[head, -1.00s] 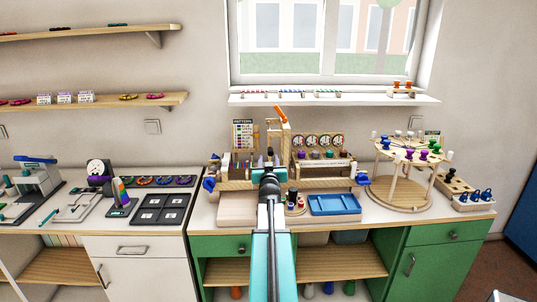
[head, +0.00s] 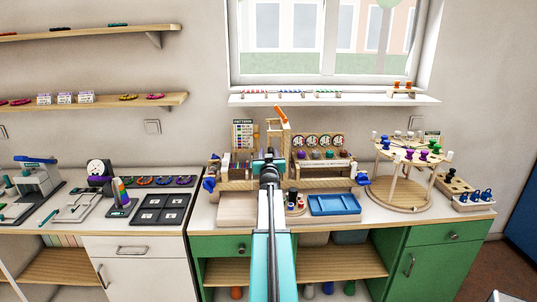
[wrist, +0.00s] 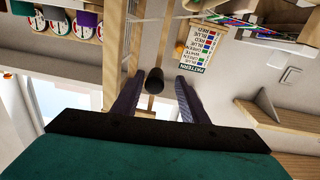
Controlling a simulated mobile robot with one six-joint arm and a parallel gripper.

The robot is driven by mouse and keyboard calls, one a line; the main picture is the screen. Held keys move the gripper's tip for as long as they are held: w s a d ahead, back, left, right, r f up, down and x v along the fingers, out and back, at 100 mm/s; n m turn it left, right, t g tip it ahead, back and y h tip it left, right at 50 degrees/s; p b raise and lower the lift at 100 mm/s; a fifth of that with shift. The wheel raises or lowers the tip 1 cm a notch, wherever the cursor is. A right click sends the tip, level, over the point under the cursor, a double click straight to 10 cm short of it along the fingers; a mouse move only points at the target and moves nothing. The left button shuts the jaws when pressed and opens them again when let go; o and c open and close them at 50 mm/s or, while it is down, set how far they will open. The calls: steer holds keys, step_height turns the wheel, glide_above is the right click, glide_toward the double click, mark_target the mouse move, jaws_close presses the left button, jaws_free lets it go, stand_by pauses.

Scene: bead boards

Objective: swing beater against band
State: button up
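In the wrist view, which looks upside down, my gripper (wrist: 160,77) is open. Its two dark fingers stand apart on either side of a short black cylinder (wrist: 154,82), with a gap showing on both sides. The cylinder sits in front of a wooden post and may be the beater's handle; I cannot tell surely. In the head view my gripper (head: 268,158) is in front of the wooden bead loom (head: 240,184) and hides its middle. Thin pale threads (wrist: 190,16), possibly the band, run near the top of the wrist view.
A pattern card (head: 243,134) stands behind the loom. Dials (head: 312,141) and coloured spools are to its right. A blue tray (head: 334,205), a wooden tray (head: 237,209) and a round wooden carousel (head: 400,209) stand on the bench. A windowsill shelf (head: 350,99) is above.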

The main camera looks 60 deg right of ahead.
stand_by(0.3)
steer(key=shift+w, duration=0.1)
jaws_close()
steer(key=shift+d, duration=0.1)
